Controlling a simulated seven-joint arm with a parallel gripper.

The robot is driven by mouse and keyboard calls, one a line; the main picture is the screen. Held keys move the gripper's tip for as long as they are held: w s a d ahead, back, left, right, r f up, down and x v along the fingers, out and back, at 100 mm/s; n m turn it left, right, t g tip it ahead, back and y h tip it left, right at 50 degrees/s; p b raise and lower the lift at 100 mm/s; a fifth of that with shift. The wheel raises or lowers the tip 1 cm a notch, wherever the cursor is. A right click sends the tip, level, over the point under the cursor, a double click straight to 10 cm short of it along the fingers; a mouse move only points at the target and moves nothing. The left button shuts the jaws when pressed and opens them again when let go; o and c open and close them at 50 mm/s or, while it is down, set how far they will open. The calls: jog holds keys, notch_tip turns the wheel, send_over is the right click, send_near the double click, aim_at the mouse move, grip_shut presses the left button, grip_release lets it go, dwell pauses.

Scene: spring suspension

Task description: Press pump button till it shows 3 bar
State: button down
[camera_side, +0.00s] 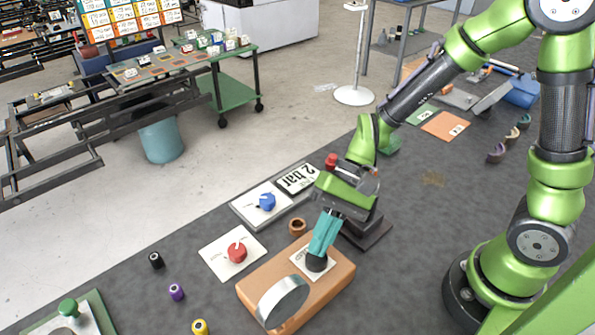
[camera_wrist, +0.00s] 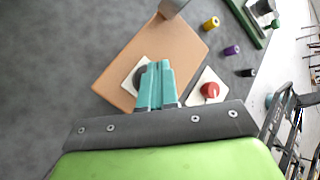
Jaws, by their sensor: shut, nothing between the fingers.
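My gripper (camera_side: 318,255) has teal fingers, pressed together and empty, pointing down at a black round button (camera_side: 316,265) on a white plate (camera_side: 299,257) on an orange-brown block (camera_side: 334,283). The tips are at the button's top and seem to touch it; how far it is pushed down I cannot tell. In the wrist view the fingers (camera_wrist: 155,66) partly cover the dark button (camera_wrist: 138,76). The display (camera_side: 298,178) behind the block reads "2 bar", rotated in the side view.
A silver disc (camera_side: 283,302) stands at the block's front. A red knob (camera_side: 237,252) and a blue knob (camera_side: 267,202) sit on white plates to the left. A brown ring (camera_side: 297,226) is close behind the block.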

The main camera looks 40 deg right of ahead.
jog(key=shift+f, duration=0.15)
jog(key=shift+f, duration=0.3)
jog(key=shift+f, duration=0.8)
dwell(1.0)
dwell(0.3)
jog(key=shift+r, duration=1.25)
jog(key=shift+r, duration=2.55)
